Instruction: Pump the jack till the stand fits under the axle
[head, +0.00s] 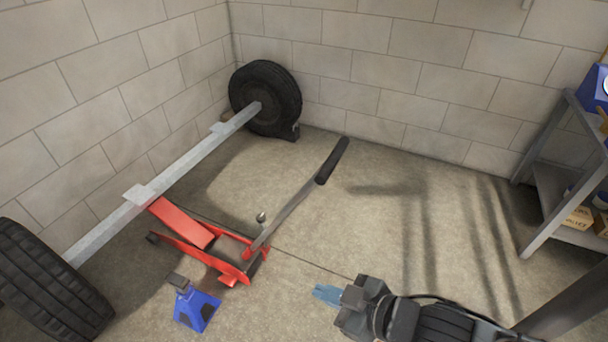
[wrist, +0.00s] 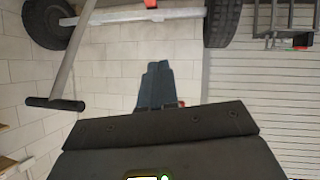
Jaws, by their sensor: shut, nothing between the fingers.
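The red floor jack (head: 181,222) stands on the floor, its lifting arm sloping up to beneath the grey axle (head: 180,165); I cannot tell whether they touch. The jack's handle (head: 296,208) slants up to the right to a black grip (head: 333,160). The grip also shows in the wrist view (wrist: 55,103), left of my fingers. The blue stand (head: 197,310) is upright on the floor in front of the jack, clear of the axle. My gripper (head: 326,294), with blue fingers, is shut and empty, right of the jack and apart from the handle. It also shows in the wrist view (wrist: 155,80).
Tyres sit at both axle ends, one far (head: 265,98) and one near left (head: 45,285). A grey shelf (head: 549,170) with boxes stands at right. Floor between handle and shelf is clear.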

